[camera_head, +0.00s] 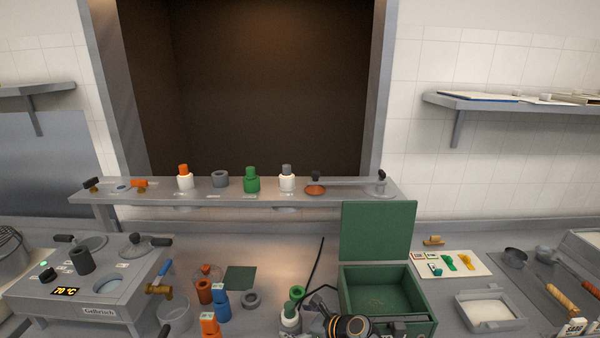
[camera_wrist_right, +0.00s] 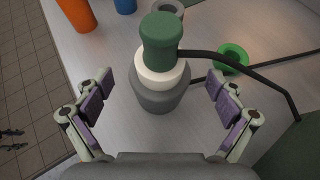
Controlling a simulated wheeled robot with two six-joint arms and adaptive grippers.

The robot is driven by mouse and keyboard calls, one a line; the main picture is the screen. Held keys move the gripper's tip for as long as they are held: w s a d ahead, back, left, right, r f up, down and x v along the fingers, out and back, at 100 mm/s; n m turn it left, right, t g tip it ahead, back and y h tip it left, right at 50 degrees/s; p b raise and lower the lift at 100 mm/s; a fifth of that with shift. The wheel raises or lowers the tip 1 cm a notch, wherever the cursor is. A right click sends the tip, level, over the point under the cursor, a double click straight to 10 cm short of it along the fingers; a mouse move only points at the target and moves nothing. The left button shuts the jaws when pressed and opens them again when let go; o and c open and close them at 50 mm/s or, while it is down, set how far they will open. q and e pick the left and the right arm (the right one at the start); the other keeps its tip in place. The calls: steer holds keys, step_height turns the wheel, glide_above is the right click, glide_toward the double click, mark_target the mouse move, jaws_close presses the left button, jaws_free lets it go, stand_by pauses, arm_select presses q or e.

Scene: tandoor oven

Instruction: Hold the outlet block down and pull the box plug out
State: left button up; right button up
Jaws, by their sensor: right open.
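A piece with a green cap, a white collar and a grey body (camera_wrist_right: 160,75) stands upright, and a black cable runs from beside it to the right in the right wrist view. It also shows at the front of the counter in the head view (camera_head: 290,318); I take it for the plug in its outlet block, but cannot be sure. My right gripper (camera_wrist_right: 159,88) is open, one finger on each side of this piece, with gaps to both. In the head view my right gripper (camera_head: 321,302) is partly hidden by its own arm.
A green ring (camera_wrist_right: 232,58) lies beside the cable. An open green box (camera_head: 345,285) stands to the right. Blue and orange pieces (camera_head: 221,306) stand to the left, near a grey ring (camera_head: 251,299). A raised shelf (camera_head: 330,193) with several capped pieces runs behind.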

steer(key=v, duration=0.9)
steer(key=s+d+f+n+h, duration=0.1)
steer(key=s+n, duration=0.1)
steer(key=s+d+f+n, duration=0.1)
steer(key=s+n, duration=0.1)
steer(key=s+d+f+n+g+h, duration=0.1)
steer(key=s+n, duration=0.1)
steer(key=shift+s+d+f+n+h, duration=0.1)
steer(key=shift+d+f+n+h, duration=0.2)
steer(key=shift+d+f, duration=0.1)
steer(key=s+d+r+n+g+h, duration=0.2)
steer(key=s+d+n+h, duration=0.7)
steer(key=s+d+n, duration=0.8)
steer(key=s+f+n+g+b, duration=0.1)
steer(key=s+f+b, duration=0.1)
steer(key=f, duration=1.3)
steer(key=s+f+n+b, duration=0.1)
steer(key=s+f+b, duration=0.1)
steer(key=f, duration=1.3)
steer(key=s+d+f+g+b, duration=0.1)
steer(key=s+f+b, duration=0.1)
steer(key=s+f, duration=1.6)
steer(key=shift+s+d+f+g+y+b, duration=0.3)
steer(key=shift+f, duration=0.35)
